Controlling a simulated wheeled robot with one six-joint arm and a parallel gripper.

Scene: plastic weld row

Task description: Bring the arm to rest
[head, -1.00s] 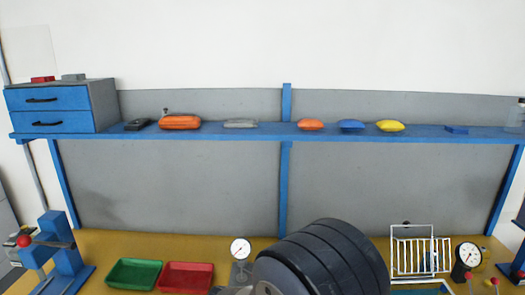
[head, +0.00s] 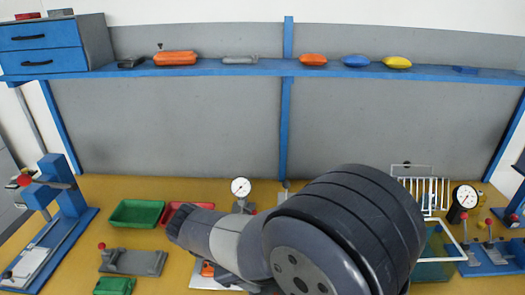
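My arm (head: 335,225) fills the lower middle of the head view, a thick dark grey link with a round joint cap facing me. A slimmer link with a light band reaches left from it over the bench. My gripper does not show; it is hidden behind the arm or outside the picture, so I cannot see whether it holds anything.
The yellow bench (head: 95,190) carries a green tray (head: 137,213), a red tray (head: 183,212) partly behind my arm, a dial gauge (head: 241,188), a blue press (head: 60,200) and a white rack (head: 427,195). A blue shelf (head: 210,69) with several coloured pieces runs above.

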